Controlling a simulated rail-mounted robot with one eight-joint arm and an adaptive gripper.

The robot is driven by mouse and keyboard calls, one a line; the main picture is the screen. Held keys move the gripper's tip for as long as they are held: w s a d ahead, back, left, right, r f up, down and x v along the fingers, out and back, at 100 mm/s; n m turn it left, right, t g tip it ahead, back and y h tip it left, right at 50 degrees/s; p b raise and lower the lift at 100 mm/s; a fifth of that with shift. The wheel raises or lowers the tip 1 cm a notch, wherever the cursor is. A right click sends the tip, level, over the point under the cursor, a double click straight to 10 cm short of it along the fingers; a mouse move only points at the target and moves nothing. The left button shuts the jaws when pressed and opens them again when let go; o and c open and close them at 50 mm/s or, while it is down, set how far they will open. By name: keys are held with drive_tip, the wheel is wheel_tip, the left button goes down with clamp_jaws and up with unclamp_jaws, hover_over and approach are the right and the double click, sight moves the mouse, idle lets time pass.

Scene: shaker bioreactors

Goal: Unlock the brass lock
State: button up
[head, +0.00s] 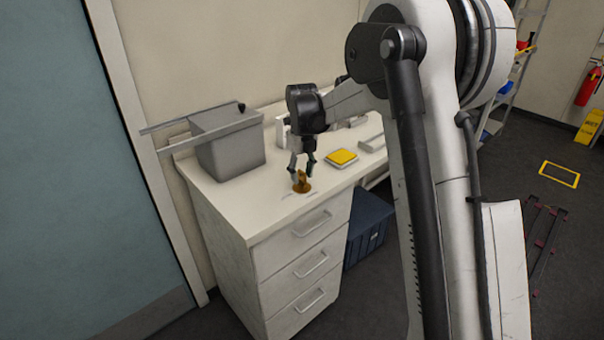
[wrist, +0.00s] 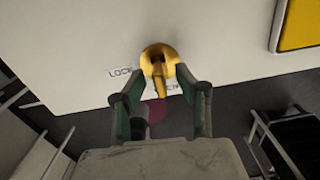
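The brass lock (head: 301,183) sits on the white counter top near its front edge. My gripper (head: 302,172) points down just above the lock. In the wrist view its two green-tipped fingers (wrist: 150,85) are apart, one on each side of the handle, with a visible gap to it. The gripper is open.
A grey bin (head: 228,143) stands at the counter's back left. A yellow-topped pad (head: 341,158) lies right of the lock. Drawers with handles (head: 311,223) are below, and a dark blue box (head: 367,228) stands on the floor beside them.

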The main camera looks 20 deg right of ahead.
wheel_tip(320, 180, up, 12)
drive_tip(key=s+r+n+t, duration=0.2)
drive_tip(key=s+r+n, duration=0.4)
drive_tip(key=s+n, duration=0.3)
drive_tip(key=s+f+n+t, duration=0.2)
drive_tip(key=s+f+n, duration=0.1)
drive_tip(key=s+n, duration=0.8)
drive_tip(key=s+f+n+t, duration=0.3)
drive_tip(key=s+n, duration=0.8)
drive_tip(key=s, duration=0.6)
drive_tip(key=shift+s, duration=0.35)
drive_tip(key=shift+c, duration=0.5)
